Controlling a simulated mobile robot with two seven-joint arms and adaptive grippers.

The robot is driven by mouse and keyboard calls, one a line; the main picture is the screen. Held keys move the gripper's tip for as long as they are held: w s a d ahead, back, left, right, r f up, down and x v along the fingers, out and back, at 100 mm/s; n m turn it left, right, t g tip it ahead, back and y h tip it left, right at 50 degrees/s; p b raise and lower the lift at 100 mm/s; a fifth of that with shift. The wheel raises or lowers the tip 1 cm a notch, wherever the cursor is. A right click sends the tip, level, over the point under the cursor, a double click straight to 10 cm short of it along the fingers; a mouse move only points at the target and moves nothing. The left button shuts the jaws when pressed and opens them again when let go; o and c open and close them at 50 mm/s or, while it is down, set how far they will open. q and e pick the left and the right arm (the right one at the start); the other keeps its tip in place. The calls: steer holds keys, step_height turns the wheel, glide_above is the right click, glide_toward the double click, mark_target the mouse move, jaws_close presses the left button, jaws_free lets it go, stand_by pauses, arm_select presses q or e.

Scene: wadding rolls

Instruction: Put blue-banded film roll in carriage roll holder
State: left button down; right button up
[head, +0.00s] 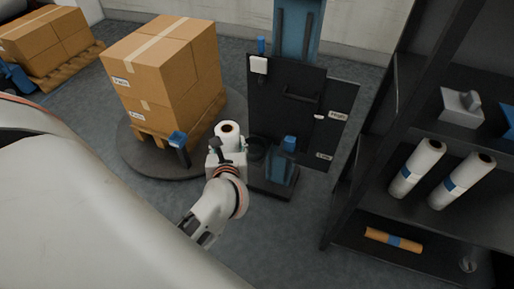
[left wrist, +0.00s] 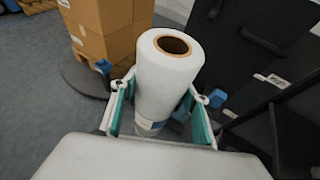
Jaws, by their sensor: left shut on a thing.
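The white film roll (head: 228,136) is upright in my left gripper (head: 227,148). In the left wrist view the roll (left wrist: 168,80) stands between the two green-lined fingers of the left gripper (left wrist: 158,108), which are shut on it. A blue band shows low on the roll there. The black wrapping machine with its carriage (head: 282,98) stands just right of the roll. A dark round part (head: 256,148), perhaps the roll holder, is low beside the gripper. The roll and gripper partly cover that area, so I cannot tell whether they touch. My right gripper is not in view.
A pallet of cardboard boxes (head: 165,65) stands on a round turntable (head: 128,150) to the left. A dark shelf on the right holds two white blue-banded rolls (head: 417,167) (head: 462,180) and an orange roll (head: 393,240). Grey floor is free in front of the machine.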

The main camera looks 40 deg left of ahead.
arm_select(q)
steer(key=w+a+b, duration=0.1)
steer(key=w+a, duration=0.1)
steer(key=w, duration=0.7)
steer(key=w+a, duration=0.3)
steer(key=w, duration=0.7)
step_height(320, 180, down, 8)
steer(key=b, duration=0.3)
steer(key=shift+w+r, duration=0.2)
steer(key=shift+r, duration=0.05)
steer(key=c, duration=1.1)
jaws_free()
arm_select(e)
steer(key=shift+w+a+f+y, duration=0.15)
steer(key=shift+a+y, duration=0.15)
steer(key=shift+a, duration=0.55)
